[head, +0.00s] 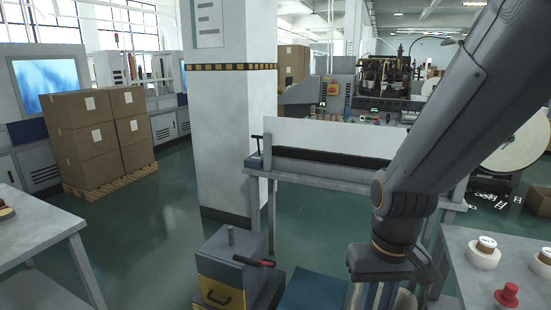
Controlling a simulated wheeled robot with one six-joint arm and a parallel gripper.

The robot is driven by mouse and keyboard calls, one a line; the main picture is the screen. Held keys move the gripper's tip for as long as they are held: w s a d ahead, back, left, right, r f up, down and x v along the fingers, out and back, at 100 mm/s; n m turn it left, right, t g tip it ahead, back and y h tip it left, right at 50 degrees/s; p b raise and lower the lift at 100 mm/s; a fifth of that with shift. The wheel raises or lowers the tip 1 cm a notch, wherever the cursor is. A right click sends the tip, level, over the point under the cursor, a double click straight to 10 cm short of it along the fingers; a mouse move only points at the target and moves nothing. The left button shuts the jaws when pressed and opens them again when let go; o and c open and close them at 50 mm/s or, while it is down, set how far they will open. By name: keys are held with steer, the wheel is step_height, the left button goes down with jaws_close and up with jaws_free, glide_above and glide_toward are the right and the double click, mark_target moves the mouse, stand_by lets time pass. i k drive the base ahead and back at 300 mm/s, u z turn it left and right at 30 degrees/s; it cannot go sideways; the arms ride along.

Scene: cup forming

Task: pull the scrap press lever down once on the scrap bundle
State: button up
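The scrap press appears to be the grey box with a yellow front (219,291) and a black handle at the bottom centre. No scrap bundle can be made out clearly. My gripper (400,280) hangs at the lower right, well to the right of the lever and apart from it. Its fingertips are not clear, so its opening cannot be told.
A blue panel (316,291) lies between the press and my gripper. A grey bench (330,178) with a white panel stands behind. A right table (462,250) holds white rolls and a red knob (507,294). A left table (35,228) and pillar (222,120) flank open green floor.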

mark_target(267, 263)
steer(key=k, duration=0.65)
steer(key=u, duration=0.7)
steer(key=i, duration=1.45)
steer(key=z, duration=0.8)
